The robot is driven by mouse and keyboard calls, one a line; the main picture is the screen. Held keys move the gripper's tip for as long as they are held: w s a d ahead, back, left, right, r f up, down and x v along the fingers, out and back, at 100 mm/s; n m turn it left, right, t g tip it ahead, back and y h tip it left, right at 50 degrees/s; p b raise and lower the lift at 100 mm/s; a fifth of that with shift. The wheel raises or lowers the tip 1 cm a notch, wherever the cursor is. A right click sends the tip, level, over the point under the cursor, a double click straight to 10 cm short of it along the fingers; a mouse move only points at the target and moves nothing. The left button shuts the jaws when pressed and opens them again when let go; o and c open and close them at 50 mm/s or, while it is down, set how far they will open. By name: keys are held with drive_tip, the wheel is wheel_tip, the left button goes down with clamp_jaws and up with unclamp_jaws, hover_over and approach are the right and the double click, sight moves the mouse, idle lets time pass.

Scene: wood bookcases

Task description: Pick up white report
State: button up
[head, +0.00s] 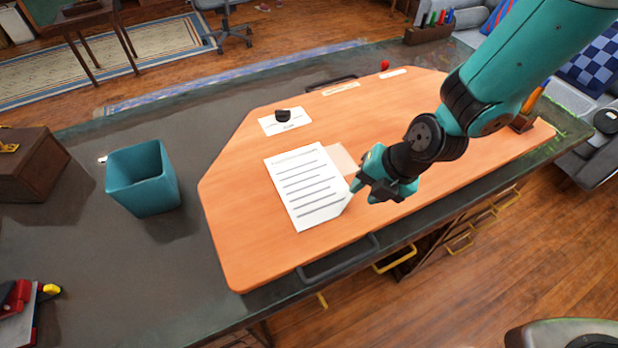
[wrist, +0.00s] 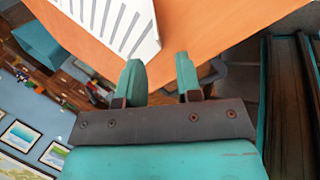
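The white report (head: 308,187) is a sheet with dark printed lines, lying on the orange board (head: 236,240) on the dark table. It also shows at the top of the wrist view (wrist: 118,22). My gripper (head: 372,190) is just right of the report's right edge in the head view. In the wrist view my gripper (wrist: 161,75) has its two teal fingers apart with nothing between them. The report lies beyond the fingertips there, up and to the left. I cannot tell the gripper's exact height above the board.
A teal bin (head: 142,178) and a brown box (head: 30,165) stand on the table at left. A smaller white card (head: 284,121) with a dark object (head: 283,115) on it lies behind the report. A dark handle (head: 340,258) is at the board's front edge. The board's front left is clear.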

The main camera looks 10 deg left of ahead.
sight(351, 206)
drive_tip(key=shift+p+x, duration=1.05)
drive_tip(key=shift+x, duration=1.55)
drive_tip(key=shift+w+a, duration=0.1)
drive_tip(key=shift+w, duration=0.1)
clamp_jaws()
